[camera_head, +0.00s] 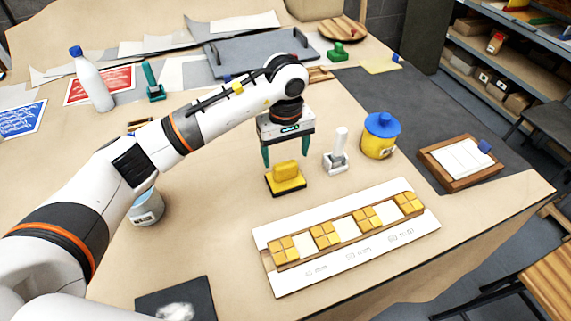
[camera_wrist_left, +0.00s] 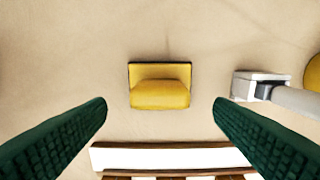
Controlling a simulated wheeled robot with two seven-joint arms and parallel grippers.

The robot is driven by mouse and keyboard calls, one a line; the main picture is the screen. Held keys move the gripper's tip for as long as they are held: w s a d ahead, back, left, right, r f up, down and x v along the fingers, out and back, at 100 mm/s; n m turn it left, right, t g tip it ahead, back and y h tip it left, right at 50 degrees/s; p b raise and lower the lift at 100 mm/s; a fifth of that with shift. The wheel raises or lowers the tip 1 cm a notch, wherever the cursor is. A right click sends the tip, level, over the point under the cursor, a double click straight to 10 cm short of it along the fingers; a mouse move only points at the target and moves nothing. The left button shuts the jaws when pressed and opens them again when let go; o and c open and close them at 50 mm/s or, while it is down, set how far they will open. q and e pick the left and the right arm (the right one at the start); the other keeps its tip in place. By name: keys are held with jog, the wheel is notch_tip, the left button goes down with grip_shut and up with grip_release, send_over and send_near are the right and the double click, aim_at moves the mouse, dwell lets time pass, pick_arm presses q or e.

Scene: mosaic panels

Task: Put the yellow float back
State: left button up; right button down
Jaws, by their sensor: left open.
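The yellow float (camera_head: 286,178) has a block-like yellow handle on a yellow plate with a dark base, and it sits on the table. In the left wrist view the float (camera_wrist_left: 160,88) lies centred ahead of the fingers, apart from both. My left gripper (camera_head: 286,150) points down just above and behind the float, with its green fingers spread and nothing between them. Its fingers also show in the left wrist view (camera_wrist_left: 160,115), wide apart. My right gripper is not in view.
A grey-white holder with a white upright handle (camera_head: 338,152) stands right of the float. A yellow pot with blue lid (camera_head: 380,136) is farther right. A white mosaic panel (camera_head: 345,262) with yellow tiles lies in front. A wooden tray (camera_head: 432,165) is at right.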

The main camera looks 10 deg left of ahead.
aim_at(286, 164)
pick_arm(q)
notch_tip(286, 164, up, 8)
jog(key=b, duration=0.1)
jog(key=shift+f, duration=0.25)
